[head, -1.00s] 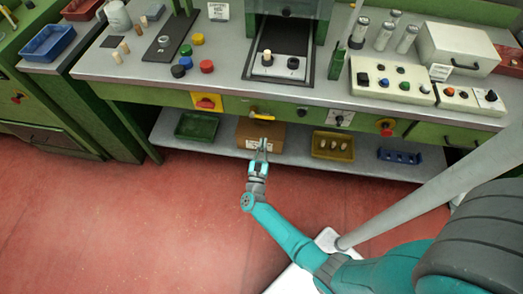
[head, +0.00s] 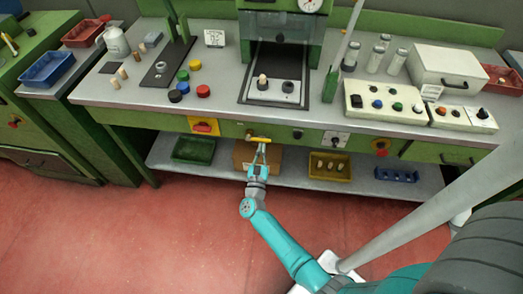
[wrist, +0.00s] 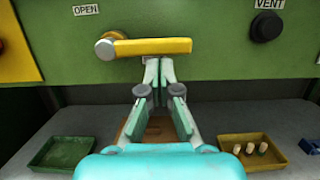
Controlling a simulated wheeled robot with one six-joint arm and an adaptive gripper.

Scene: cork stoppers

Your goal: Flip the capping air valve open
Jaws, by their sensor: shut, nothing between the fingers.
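The capping air valve has a yellow lever (wrist: 153,47) on a round metal pivot (wrist: 105,48) on the green panel. The lever lies about level, pointing right from the pivot, and an "OPEN" label (wrist: 86,10) is above the pivot. In the head view the yellow lever (head: 260,139) is on the bench's front face. My gripper (wrist: 159,68) is shut and empty, its fingertips just below the middle of the lever. I cannot tell whether they touch it. My gripper also shows in the head view (head: 261,150), below the lever.
A black knob (wrist: 266,26) under a "VENT" label is to the right. A yellow plate with a red switch (head: 204,126) is left of the lever. The shelf below holds a green tray (head: 194,150), a brown box (head: 243,152) and a yellow tray with corks (head: 343,168).

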